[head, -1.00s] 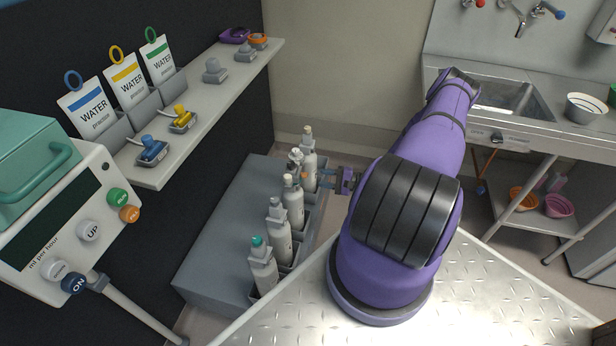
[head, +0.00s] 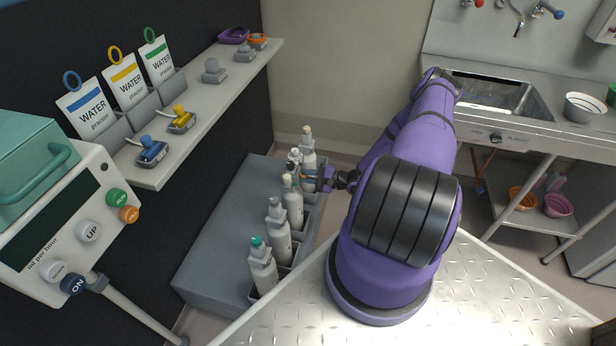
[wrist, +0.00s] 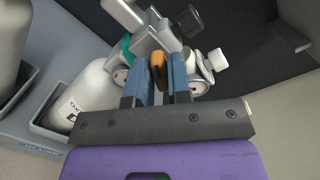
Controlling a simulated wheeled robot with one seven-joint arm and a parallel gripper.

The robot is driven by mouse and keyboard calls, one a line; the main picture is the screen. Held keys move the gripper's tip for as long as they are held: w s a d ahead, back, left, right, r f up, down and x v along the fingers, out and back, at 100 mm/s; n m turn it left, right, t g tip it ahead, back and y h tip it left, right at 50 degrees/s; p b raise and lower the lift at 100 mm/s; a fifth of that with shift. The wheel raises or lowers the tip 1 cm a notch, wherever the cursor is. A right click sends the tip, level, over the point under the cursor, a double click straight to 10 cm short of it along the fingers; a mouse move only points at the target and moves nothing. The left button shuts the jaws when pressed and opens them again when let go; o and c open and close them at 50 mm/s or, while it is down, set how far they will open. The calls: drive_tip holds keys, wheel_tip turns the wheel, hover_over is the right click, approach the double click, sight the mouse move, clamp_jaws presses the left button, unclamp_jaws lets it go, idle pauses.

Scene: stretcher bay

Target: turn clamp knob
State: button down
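The orange-brown clamp knob (wrist: 158,68) shows in the wrist view on a silver valve fitting (wrist: 150,35) at the top of a pale gas cylinder. My gripper (wrist: 161,65) has one blue finger on each side of the knob. The gaps beside the knob look very small, and I cannot tell whether the fingers press on it. In the head view my gripper (head: 312,173) is at the valve tops of the back cylinders. The knob is too small to make out clearly there. One cylinder (head: 293,207) stands just in front of the fingers.
The cylinders stand upright in a grey rack (head: 220,240), close together. A shelf (head: 215,95) with cards and coloured connectors runs along the left wall. A pump unit (head: 60,220) is at the left front. A sink (head: 490,95) is at the back right.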

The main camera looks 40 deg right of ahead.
drive_tip(key=shift+m, duration=0.3)
drive_tip(key=m, duration=2.3)
drive_tip(key=shift+w+d, duration=0.2)
drive_tip(key=shift+d, duration=0.1)
drive_tip(key=shift+m, duration=0.3)
drive_tip(key=c, duration=1.1)
unclamp_jaws()
drive_tip(key=shift+c, duration=0.2)
drive_tip(key=v, duration=1)
drive_tip(key=shift+s+d, duration=0.25)
drive_tip(key=shift+s, duration=0.05)
